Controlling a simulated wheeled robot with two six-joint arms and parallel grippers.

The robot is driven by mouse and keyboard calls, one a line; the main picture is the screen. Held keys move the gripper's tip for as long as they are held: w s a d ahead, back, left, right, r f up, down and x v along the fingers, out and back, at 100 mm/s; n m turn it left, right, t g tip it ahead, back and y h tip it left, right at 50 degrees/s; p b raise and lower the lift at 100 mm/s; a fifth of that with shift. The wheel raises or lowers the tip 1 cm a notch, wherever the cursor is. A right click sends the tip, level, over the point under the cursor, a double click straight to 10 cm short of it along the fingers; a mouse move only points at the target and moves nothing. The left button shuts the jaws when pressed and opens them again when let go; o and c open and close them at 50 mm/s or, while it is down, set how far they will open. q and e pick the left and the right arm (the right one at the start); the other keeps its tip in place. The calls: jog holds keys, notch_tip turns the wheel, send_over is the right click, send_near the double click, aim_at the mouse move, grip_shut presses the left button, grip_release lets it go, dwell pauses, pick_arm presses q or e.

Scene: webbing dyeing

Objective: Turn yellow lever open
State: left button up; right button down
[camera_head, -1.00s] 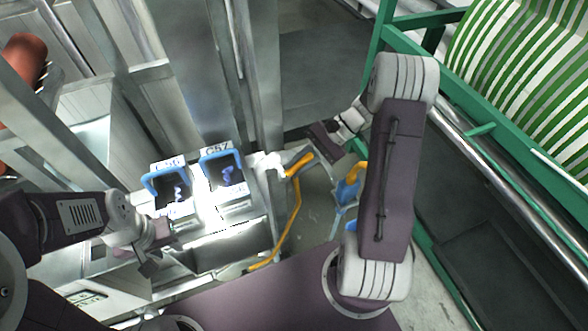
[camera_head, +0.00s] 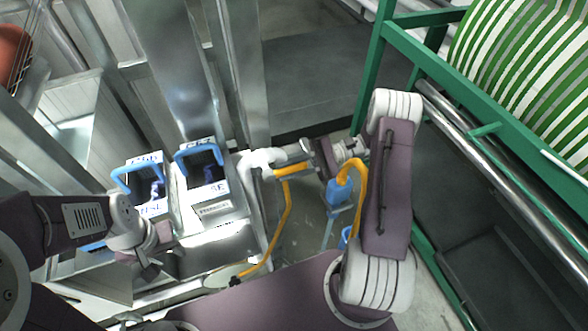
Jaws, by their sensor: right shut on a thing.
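The yellow lever (camera_head: 289,171) sticks out to the right from the white pipe valve (camera_head: 262,160) in the middle of the head view. My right gripper (camera_head: 308,158) is at the lever's outer end, reaching in from the right, and is shut on it. Its fingers partly hide that end. My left gripper (camera_head: 150,268) hangs at the lower left, in front of the metal machine and away from the lever. Its fingers are too small and dark to tell whether they are open.
Two blue-handled containers (camera_head: 137,178) (camera_head: 200,158) stand on the metal machine left of the valve. A yellow hose (camera_head: 287,212) runs down from the valve. A blue bottle-like item (camera_head: 337,193) with another yellow hose is below my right gripper. A green frame (camera_head: 400,62) stands at right.

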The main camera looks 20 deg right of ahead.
aim_at(306, 166)
jog(key=shift+f, duration=0.3)
jog(key=c, duration=1.6)
grip_release()
jog(key=shift+o, duration=0.2)
jog(key=shift+r, duration=0.1)
jog(key=d+b, duration=0.3)
jog(key=d, duration=0.6)
